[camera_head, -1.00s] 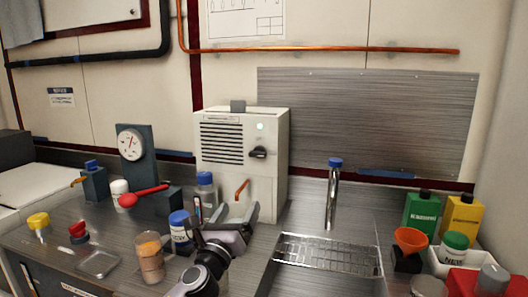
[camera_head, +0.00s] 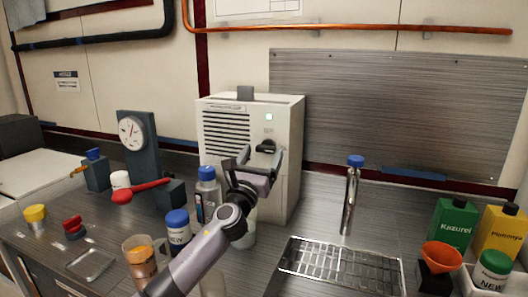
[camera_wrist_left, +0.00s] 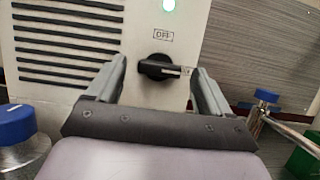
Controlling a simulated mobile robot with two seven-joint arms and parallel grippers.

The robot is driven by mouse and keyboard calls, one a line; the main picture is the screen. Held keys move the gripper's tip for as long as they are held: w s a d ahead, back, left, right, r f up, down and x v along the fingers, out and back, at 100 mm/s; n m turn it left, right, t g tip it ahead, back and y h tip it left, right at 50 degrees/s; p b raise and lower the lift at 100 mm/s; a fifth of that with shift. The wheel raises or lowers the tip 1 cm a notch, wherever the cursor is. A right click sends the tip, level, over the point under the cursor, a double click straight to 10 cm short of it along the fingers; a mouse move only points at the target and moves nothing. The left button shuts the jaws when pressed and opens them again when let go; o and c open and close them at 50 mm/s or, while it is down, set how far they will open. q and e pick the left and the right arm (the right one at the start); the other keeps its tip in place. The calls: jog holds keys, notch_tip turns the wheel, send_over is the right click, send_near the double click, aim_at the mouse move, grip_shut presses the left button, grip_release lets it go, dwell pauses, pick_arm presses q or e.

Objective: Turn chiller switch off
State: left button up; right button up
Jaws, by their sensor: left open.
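The chiller (camera_head: 287,125) is a pale box with a slatted vent and a lit greenish light (camera_head: 269,117), standing at the back of the counter. Its black rotary switch (camera_head: 265,147) also shows in the left wrist view (camera_wrist_left: 160,68), with its handle lying about level and its pale-marked end to the right. An OFF label (camera_wrist_left: 163,36) sits above the switch. My left gripper (camera_head: 260,160) is open in front of the chiller. In the left wrist view its fingers (camera_wrist_left: 159,75) appear on either side of the switch; contact cannot be told. My right gripper is out of view.
A blue-capped bottle (camera_head: 207,190) and a blue-lidded jar (camera_head: 178,230) stand left of my left arm. A blue-topped metal tap (camera_head: 351,195) and a wire rack (camera_head: 340,267) are to the right.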

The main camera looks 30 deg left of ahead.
pick_arm(q)
jog(key=shift+x, duration=1.05)
jog(key=c, duration=1)
jog(key=shift+c, duration=0.2)
